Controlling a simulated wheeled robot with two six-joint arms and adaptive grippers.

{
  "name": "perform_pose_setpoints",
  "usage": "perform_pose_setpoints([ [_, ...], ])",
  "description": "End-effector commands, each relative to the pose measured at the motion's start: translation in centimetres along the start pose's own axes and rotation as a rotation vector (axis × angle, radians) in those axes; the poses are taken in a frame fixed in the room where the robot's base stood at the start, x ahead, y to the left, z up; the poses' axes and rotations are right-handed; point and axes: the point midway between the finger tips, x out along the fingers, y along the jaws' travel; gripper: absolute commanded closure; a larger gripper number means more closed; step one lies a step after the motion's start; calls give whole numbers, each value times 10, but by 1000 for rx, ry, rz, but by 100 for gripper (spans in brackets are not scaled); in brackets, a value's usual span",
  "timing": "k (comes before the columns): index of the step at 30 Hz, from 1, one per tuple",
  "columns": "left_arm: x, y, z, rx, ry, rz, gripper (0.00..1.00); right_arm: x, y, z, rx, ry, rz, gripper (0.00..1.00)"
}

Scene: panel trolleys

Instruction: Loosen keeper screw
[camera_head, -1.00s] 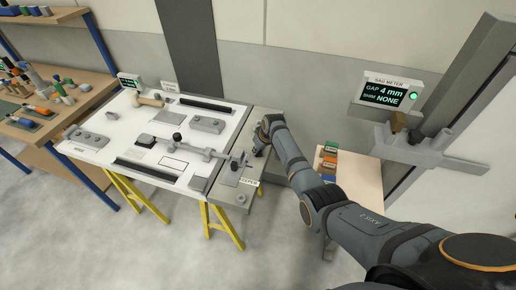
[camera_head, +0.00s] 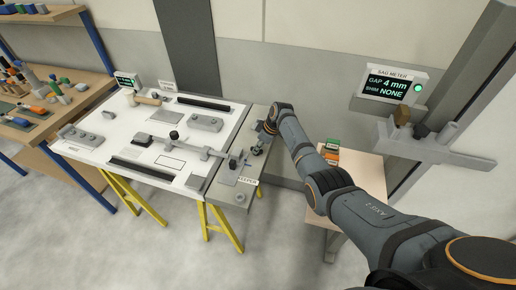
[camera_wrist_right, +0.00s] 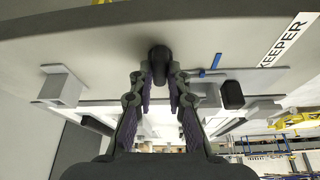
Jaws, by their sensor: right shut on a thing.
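The keeper strip (camera_head: 228,197) is a grey plate along the right end of the white panel, with a "KEEPER" label (camera_head: 246,181). My right gripper (camera_head: 257,148) reaches down over its far part; the fingers are small and partly hidden in the head view. In the right wrist view my right gripper (camera_wrist_right: 159,76) is shut on a dark rounded knob (camera_wrist_right: 158,57), which seems to be the keeper screw. The "KEEPER" label also shows in the wrist view (camera_wrist_right: 285,40). My left gripper is not in view.
The white panel (camera_head: 110,152) on yellow trestles carries grey blocks, dark bars and a clamp bar (camera_head: 192,146). A wall meter (camera_head: 393,86) reads gap 4 mm, shim none. A small table (camera_head: 372,175) with coloured blocks stands behind my right arm. A workbench (camera_head: 50,118) is at left.

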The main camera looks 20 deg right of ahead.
Motion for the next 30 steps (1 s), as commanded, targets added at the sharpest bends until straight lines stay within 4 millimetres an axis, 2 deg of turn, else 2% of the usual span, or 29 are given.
perform_pose_setpoints([
  [10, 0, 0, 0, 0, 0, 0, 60, 0, 0, 0, -2, -1, -1, 100],
  [11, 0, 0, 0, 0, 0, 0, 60, 0, 0, 0, -2, -1, -1, 83],
  [16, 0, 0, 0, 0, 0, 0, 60, 0, 0, 0, -2, -1, -1, 61],
  [25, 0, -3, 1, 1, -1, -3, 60, -1, 0, 0, -1, 0, 0, 61],
  [30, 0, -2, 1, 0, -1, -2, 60, -21, 1, 0, -3, 1, 3, 61],
])
